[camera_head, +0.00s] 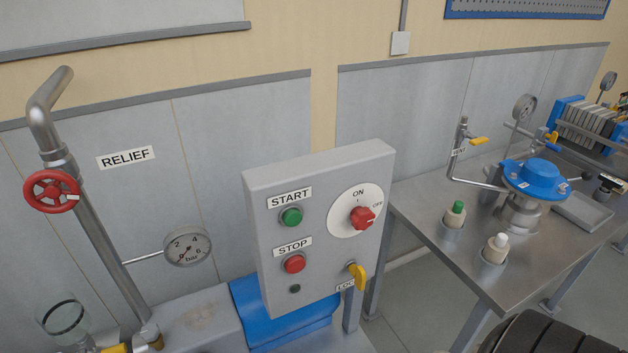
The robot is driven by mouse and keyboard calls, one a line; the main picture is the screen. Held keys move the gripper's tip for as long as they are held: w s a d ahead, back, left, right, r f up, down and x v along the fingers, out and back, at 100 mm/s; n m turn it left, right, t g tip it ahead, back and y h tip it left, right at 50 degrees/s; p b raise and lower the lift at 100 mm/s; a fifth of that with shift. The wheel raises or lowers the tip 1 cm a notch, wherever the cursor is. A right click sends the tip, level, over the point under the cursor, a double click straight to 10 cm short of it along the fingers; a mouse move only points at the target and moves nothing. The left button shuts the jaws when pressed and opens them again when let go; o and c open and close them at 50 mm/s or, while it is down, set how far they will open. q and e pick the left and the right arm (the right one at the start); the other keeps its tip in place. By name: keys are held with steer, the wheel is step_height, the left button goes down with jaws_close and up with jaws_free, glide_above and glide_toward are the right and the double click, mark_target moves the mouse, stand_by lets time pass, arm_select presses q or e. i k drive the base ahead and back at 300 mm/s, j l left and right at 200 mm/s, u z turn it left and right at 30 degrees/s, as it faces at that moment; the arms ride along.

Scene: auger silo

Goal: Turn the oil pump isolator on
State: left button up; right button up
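The isolator is a red rotary knob (362,218) on a white round dial (342,222), at the right of a grey control box (322,165). ON is printed above the knob and OFF to its upper right. A small pale mark shows on the knob's right side, toward the OFF side rather than up at ON. A yellow lever (358,276) beside a partly hidden label that starts "LO" sits below the dial.
The box also has a green START button (291,217) and a red STOP button (294,263). A pipe with a red RELIEF handwheel (51,191) and a gauge (187,246) stand left. A steel table (450,235) with a blue-topped device (540,178) stands right.

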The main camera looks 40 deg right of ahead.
mark_target(362, 218)
steer(key=z, duration=1.25)
steer(key=k+l+z, duration=0.1)
steer(key=l, duration=0.2)
steer(key=k+l, duration=0.2)
steer(key=k+l+z, duration=0.15)
steer(key=l, duration=0.2)
